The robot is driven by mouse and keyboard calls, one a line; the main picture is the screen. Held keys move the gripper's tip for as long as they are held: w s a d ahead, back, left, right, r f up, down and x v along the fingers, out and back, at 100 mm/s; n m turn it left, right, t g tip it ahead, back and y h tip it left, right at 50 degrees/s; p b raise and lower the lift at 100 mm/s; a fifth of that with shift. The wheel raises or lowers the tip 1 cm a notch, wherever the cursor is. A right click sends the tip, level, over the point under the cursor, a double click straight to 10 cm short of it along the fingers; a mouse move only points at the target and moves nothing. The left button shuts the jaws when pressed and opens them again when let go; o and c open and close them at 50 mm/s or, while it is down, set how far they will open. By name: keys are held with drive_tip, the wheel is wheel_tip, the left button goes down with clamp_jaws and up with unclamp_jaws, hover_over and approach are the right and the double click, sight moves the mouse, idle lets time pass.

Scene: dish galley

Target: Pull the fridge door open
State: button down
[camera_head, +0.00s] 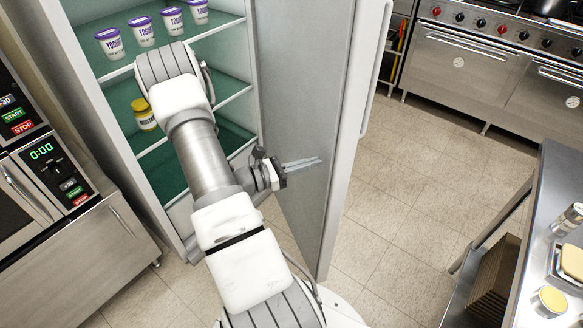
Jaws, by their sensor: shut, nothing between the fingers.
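The fridge (247,60) stands open at the upper left, with its green shelves showing. Its door (325,110) is swung out to the right, and its inner face is toward my gripper. The long handle (376,65) is on the outer side of the door, away from my gripper. My gripper (318,161) is shut and empty, in front of the inner face of the door. I cannot tell whether the fingertips touch the door. My arm crosses the fridge opening and hides part of the shelves.
Several yogurt cups (142,31) and a yellow-lidded jar (144,114) stand on the fridge shelves. Microwaves (40,170) are at the left. A steel counter (555,180) is at the right, and ovens (462,62) stand at the back. Tiled floor (420,160) is clear between the door and counter.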

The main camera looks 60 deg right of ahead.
drive_tip(key=shift+x, duration=1.3)
